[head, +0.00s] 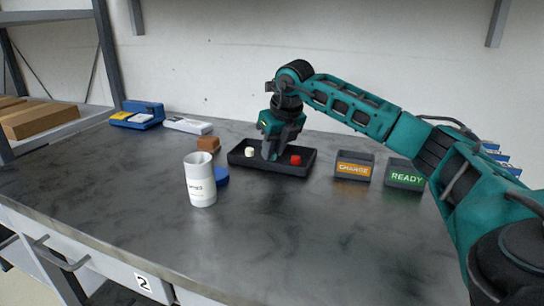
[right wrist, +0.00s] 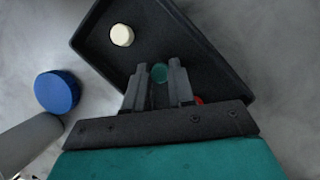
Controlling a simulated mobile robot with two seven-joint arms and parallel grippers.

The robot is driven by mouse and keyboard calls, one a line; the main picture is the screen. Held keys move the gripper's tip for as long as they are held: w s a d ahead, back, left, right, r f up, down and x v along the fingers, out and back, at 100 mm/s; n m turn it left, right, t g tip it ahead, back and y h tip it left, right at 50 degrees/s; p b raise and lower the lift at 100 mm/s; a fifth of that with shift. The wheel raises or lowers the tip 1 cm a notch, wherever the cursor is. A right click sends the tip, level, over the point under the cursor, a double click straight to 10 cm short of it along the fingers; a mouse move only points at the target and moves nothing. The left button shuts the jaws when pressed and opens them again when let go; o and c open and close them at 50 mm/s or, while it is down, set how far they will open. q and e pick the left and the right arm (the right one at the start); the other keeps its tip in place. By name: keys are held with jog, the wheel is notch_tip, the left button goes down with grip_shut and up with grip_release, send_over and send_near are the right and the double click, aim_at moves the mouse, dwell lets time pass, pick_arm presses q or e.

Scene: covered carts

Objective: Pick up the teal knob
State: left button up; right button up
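The teal knob (right wrist: 160,72) shows in the right wrist view, small and round, inside the black tray (right wrist: 85,30). My right gripper (right wrist: 160,72) points down over the tray, its two fingers apart with the knob between their tips. Narrow gaps seem to show between knob and fingers; I cannot tell whether either finger touches it. My left gripper is not in view.
In the tray, a cream knob (head: 249,152) is left of my gripper and a red one (head: 296,160) right. A white cup (head: 200,182), blue disc (head: 221,176) and brown block (head: 208,144) stand left. CHARGE (head: 354,168) and READY (head: 405,177) boxes stand right. The front table is clear.

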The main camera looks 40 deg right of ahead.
grip_shut()
jog(key=shift+r, duration=0.1)
